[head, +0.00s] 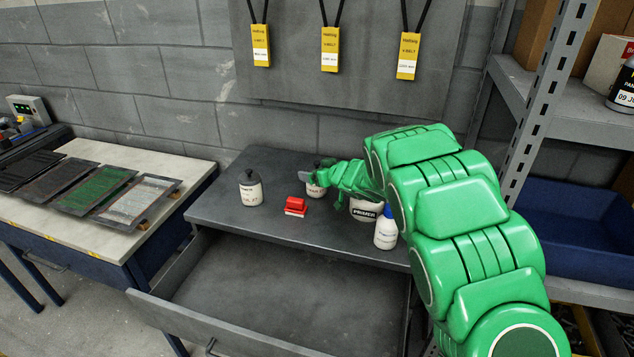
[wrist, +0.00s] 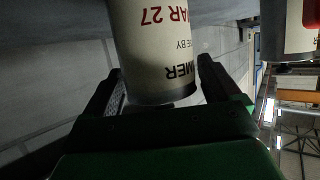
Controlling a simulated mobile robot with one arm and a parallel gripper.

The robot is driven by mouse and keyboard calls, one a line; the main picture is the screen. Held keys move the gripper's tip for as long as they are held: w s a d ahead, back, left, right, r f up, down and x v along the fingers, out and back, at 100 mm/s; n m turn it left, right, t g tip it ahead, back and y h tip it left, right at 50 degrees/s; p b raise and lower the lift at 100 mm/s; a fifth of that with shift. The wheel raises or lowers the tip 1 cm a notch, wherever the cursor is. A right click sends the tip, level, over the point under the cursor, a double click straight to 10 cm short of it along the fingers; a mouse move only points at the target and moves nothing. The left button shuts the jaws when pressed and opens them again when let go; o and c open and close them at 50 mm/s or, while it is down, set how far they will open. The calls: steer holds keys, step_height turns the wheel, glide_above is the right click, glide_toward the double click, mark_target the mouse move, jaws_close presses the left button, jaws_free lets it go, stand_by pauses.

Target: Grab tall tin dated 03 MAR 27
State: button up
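A pale tin (wrist: 155,45) fills the middle of the wrist view, its label upside down and partly cut off, with "MAR 27" in red and part of "PRIMER" in black; the day is out of frame. My gripper (wrist: 160,75) has one finger on each side of it, with a narrow gap showing at the left finger, so it looks open around the tin. In the head view my gripper (head: 324,172) is at a small tin (head: 316,189) at the back of the grey bench, which it partly hides. A wider tin marked PRIMER (head: 364,210) stands below my wrist.
A white container with a dark lid (head: 250,189), a red block (head: 296,206) and a white bottle with a blue cap (head: 386,232) stand on the bench (head: 225,205). An open empty drawer (head: 270,290) juts out in front. Shelving (head: 560,120) rises at the right.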

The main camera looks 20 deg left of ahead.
mark_target(316, 162)
steer(key=c, duration=1.2)
steer(key=shift+o, duration=0.2)
steer(key=shift+r, duration=0.6)
step_height(316, 162, up, 2)
steer(key=shift+s+r, duration=0.1)
steer(key=shift+r, duration=0.05)
steer(key=s+d+r, duration=0.6)
steer(key=s+r, duration=0.3)
steer(key=s, duration=0.3)
steer(key=shift+s+d+r, duration=0.15)
steer(key=shift+r, duration=0.2)
